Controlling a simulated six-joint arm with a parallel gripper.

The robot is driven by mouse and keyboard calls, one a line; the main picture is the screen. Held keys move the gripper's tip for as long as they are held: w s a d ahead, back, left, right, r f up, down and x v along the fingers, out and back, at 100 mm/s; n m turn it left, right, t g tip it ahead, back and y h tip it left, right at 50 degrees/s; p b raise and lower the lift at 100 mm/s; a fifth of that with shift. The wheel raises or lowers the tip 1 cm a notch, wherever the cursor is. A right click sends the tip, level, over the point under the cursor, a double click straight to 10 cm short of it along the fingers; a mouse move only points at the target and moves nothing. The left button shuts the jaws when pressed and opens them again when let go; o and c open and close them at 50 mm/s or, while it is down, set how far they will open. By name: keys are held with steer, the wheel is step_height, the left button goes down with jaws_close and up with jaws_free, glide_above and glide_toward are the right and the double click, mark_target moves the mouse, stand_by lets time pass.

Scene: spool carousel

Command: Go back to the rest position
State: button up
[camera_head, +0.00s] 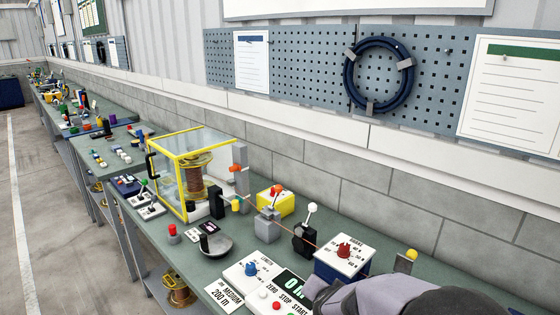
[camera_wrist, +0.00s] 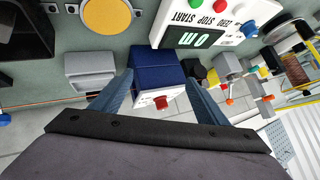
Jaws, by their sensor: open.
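My gripper (camera_wrist: 161,92) shows in the wrist view with its two blue-grey fingers spread apart. Nothing is held between them. A dark blue box with a white face and a red knob (camera_wrist: 160,100) appears between the fingers, but I cannot tell how far beyond the tips it is. In the head view, part of my arm covers the bottom right corner, close in front of the same box (camera_head: 343,262). The fingertips are hidden or out of frame in that view.
The bench carries a counter (camera_head: 278,297) with ZERO, STOP and START buttons, a blue-knob box (camera_head: 252,271), a black lever unit (camera_head: 306,238), and a yellow-framed clear enclosure (camera_head: 182,143) around a spool. A thin reddish line runs along the bench. A wall pegboard (camera_head: 310,70) stands behind.

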steer(key=s+a+f+n+g+y, duration=0.1)
steer(key=s, duration=0.2)
steer(key=s+a+f+n+g+y, duration=0.1)
steer(key=s+n, duration=0.1)
steer(key=s, duration=0.2)
steer(key=s+a+f+n+g+y, duration=0.1)
steer(key=s+n, duration=0.1)
steer(key=s, duration=0.1)
steer(key=shift+s+a+f+g, duration=0.1)
steer(key=shift+s+a+g, duration=0.05)
steer(key=shift+a+g, duration=0.25)
steer(key=s+d+f+n+g, duration=0.1)
steer(key=s+d+g, duration=0.1)
steer(key=s, duration=0.5)
steer(key=s+d+f+n+g+h, duration=0.1)
steer(key=s+d+n+g, duration=0.1)
steer(key=s, duration=0.6)
steer(key=shift+s+d+f+g, duration=0.15)
steer(key=shift+s+d+g, duration=0.15)
steer(key=shift+d+g, duration=0.65)
